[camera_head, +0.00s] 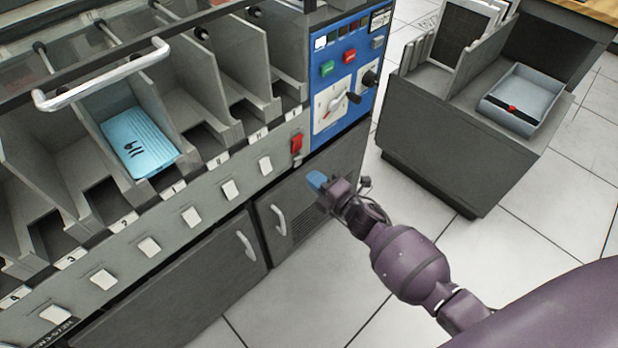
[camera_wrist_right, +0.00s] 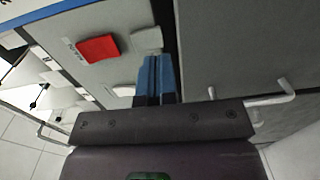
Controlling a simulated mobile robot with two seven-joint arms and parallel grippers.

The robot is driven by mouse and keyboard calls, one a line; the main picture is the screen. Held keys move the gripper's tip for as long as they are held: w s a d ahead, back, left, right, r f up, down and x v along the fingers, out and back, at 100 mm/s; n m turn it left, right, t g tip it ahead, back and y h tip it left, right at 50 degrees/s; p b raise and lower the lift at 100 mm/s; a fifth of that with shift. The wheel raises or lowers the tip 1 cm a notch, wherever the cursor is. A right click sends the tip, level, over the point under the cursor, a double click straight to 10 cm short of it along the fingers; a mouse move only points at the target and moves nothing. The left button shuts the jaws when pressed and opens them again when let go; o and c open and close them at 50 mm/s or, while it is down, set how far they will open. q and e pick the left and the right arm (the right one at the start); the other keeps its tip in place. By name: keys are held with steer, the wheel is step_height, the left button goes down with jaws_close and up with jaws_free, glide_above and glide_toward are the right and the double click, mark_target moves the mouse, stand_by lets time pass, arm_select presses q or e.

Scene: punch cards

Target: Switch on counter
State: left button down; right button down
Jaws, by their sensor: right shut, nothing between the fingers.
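The grey card machine (camera_head: 210,187) fills the left of the head view. A red switch (camera_head: 296,144) sits at the right end of its front strip; it is a red block beside white buttons in the wrist view (camera_wrist_right: 99,49). My right gripper (camera_head: 316,180) is shut and empty, its blue fingertips (camera_wrist_right: 155,75) below and slightly right of the red switch in the head view and apart from it. Which control is the counter's switch cannot be read for certain. My left gripper is not in view.
A blue control panel (camera_head: 345,65) with green and red buttons and a dial stands above the switch. White buttons (camera_head: 229,189) line the strip. A blue card stack (camera_head: 136,140) lies in one slot. A grey cabinet with a tray (camera_head: 540,85) stands right; floor lies between.

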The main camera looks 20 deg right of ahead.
arm_select(q)
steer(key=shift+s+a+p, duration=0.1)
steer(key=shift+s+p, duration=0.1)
steer(key=shift+p, duration=0.45)
arm_select(e)
steer(key=v, duration=1)
steer(key=shift+f, duration=0.25)
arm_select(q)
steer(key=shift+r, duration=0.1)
arm_select(e)
steer(key=shift+d, duration=0.1)
